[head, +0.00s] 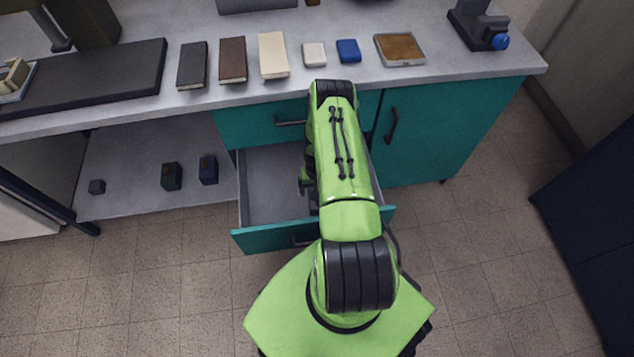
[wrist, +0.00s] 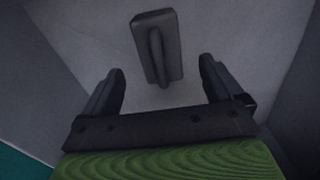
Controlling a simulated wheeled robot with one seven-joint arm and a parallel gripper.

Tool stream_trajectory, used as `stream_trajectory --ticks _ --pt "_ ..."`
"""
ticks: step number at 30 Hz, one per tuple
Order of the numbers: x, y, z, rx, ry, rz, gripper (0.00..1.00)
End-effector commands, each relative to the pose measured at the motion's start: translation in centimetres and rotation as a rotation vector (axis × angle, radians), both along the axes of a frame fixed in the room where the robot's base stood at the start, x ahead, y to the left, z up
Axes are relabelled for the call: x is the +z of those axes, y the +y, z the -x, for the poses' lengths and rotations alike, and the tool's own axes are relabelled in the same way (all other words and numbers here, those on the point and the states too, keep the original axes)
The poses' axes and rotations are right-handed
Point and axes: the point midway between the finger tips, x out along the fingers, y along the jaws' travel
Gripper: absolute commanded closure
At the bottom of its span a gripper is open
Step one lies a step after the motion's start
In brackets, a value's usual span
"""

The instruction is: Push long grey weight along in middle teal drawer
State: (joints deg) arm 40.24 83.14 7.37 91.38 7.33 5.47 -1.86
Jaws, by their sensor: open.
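The middle teal drawer (head: 270,234) is pulled open below the counter in the head view, with a grey inside. The long grey weight (wrist: 158,45), a dark block with a raised bar handle, lies on the drawer floor in the wrist view. It is ahead of my fingertips and slightly left of the middle between them. My gripper (wrist: 160,85) is open and empty, with its two dark fingers spread, inside the drawer and apart from the weight. In the head view my arm hides the weight and most of the drawer's right part.
The drawer walls rise close on both sides in the wrist view. The counter (head: 440,75) above holds several blocks and a tray (head: 400,49). A closed teal door (head: 440,130) is at the right. Small weights (head: 172,176) stand on the lower shelf at left.

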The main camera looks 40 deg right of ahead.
Motion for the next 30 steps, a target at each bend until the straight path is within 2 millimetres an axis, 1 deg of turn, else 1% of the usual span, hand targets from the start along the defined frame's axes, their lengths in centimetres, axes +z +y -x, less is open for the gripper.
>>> stream_trajectory --ticks 1,3,6,10,15,22,23,30 --pt "-1.4 0.0 0.0 0.000 0.001 -0.001 0.06" --pt "-2.8 0.0 0.1 0.000 0.002 0.000 0.06" --pt "-4.7 0.0 0.0 0.000 0.001 0.000 0.06" --pt "-6.6 0.0 0.0 -0.001 0.001 -0.001 0.06" --pt "-7.4 0.0 0.0 0.000 0.000 0.000 0.06" --pt "-7.4 0.0 0.0 0.000 0.000 0.000 0.06" --pt "-7.4 0.0 0.0 0.000 0.000 0.000 0.08" --pt "-7.4 0.0 0.0 0.000 0.000 0.000 0.45"
